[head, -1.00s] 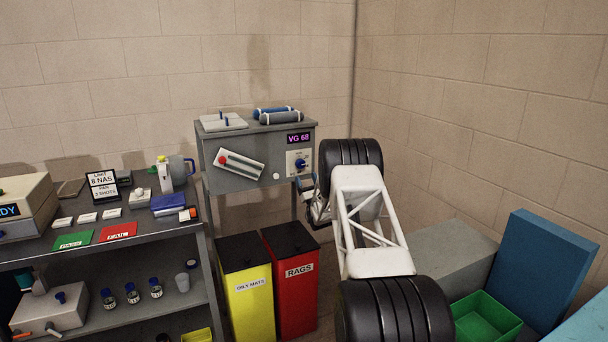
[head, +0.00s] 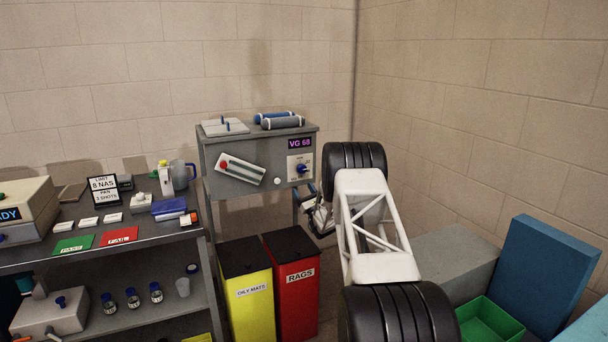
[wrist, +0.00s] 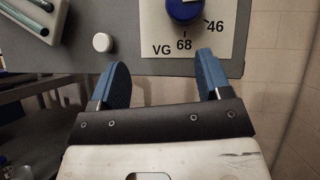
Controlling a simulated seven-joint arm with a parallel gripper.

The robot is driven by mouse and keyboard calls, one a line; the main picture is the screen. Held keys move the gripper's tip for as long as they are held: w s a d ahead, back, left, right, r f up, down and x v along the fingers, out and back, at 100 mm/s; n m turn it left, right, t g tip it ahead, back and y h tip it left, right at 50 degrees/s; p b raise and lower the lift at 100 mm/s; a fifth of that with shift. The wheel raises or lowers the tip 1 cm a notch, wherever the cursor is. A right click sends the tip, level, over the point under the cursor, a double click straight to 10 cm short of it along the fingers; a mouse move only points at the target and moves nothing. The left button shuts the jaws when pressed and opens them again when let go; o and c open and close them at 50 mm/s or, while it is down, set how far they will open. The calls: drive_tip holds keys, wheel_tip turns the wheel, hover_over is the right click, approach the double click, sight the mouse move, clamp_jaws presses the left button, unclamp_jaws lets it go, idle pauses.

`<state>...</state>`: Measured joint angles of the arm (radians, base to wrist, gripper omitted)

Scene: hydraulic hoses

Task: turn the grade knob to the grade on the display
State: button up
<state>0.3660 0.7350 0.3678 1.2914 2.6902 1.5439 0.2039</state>
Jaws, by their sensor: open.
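The display (head: 300,143) on the grey cabinet reads VG 68. The blue grade knob (head: 302,169) sits on a pale dial plate below it. In the wrist view the knob (wrist: 185,9) is cut off by the top edge, and the plate (wrist: 208,45) shows VG, 68 and 46. The 68 mark lies directly below the knob in that view. Which grade the knob points to, I cannot tell. My gripper (wrist: 163,80) is open and empty, its blue fingers apart and below the knob, not around it. In the head view the gripper (head: 312,190) is small and partly hidden.
A white push button (wrist: 103,42) is left of the plate, and a tilted holder (head: 241,169) is on the cabinet front. Yellow (head: 248,295) and red (head: 291,285) bins stand below. A bench (head: 140,236) is at left, the wall at right.

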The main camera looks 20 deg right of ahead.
drive_tip(key=a+f+n+g+y, duration=0.3)
drive_tip(key=a+f+n+g, duration=0.4)
drive_tip(key=f+g, duration=0.4)
drive_tip(key=s+d+f+n+g+h, duration=0.4)
drive_tip(key=s+d+n+g+h, duration=0.2)
drive_tip(key=d+n+h, duration=0.15)
drive_tip(key=d+r+n+t+h, duration=0.3)
drive_tip(key=d+r+n+h, duration=0.4)
drive_tip(key=r, duration=0.3)
drive_tip(key=w+a+r+n+t+y, duration=0.1)
drive_tip(key=a+r+n+t+y, duration=0.2)
drive_tip(key=r+n, duration=0.2)
drive_tip(key=w+a+r+n+t+y, duration=0.1)
drive_tip(key=a+r+n+t+y, duration=0.1)
drive_tip(key=r+n, duration=0.4)
wheel_tip(320, 180, up, 2)
drive_tip(key=shift+w+a+t+y, duration=0.35)
drive_tip(key=shift+t+y, duration=0.3)
drive_tip(key=shift+t, duration=0.55)
